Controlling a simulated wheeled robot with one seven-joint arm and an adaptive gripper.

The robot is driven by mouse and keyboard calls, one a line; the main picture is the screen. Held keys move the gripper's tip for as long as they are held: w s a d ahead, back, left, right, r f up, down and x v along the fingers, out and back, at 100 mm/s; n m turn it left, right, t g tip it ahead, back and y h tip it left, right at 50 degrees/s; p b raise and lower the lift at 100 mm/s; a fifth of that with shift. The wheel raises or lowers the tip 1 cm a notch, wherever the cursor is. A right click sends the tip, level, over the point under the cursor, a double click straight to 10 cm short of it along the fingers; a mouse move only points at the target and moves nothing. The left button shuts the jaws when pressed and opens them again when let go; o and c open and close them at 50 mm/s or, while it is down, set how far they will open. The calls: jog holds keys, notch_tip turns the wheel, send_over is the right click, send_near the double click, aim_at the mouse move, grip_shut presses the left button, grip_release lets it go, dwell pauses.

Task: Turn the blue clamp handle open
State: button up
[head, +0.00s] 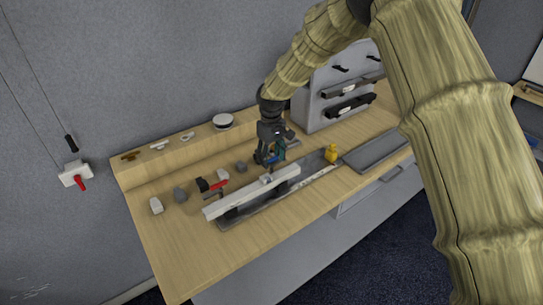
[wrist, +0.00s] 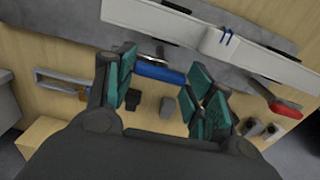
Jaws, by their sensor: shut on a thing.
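The blue clamp handle (wrist: 158,73) lies crosswise between the teal finger pads of my gripper (wrist: 163,68) in the wrist view. My gripper is shut on it, with a pad at each end of the handle. In the head view my gripper (head: 271,156) is down at the back side of a long white bar (head: 250,193), and the blue handle is mostly hidden there. The white bar lies along a dark grey base plate (head: 309,165). A red handle (wrist: 285,108) stands farther along the bar, to the right in the wrist view.
Small grey blocks (head: 180,194) lie behind the bar. A yellow object (head: 331,154) stands right of the bar, before a grey tray (head: 376,151). A grey rack (head: 335,95) stands behind my gripper. The table's front left is clear.

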aim_at(272, 159)
jog(key=o, duration=1)
jog(key=shift+r, duration=0.1)
notch_tip(272, 159, up, 12)
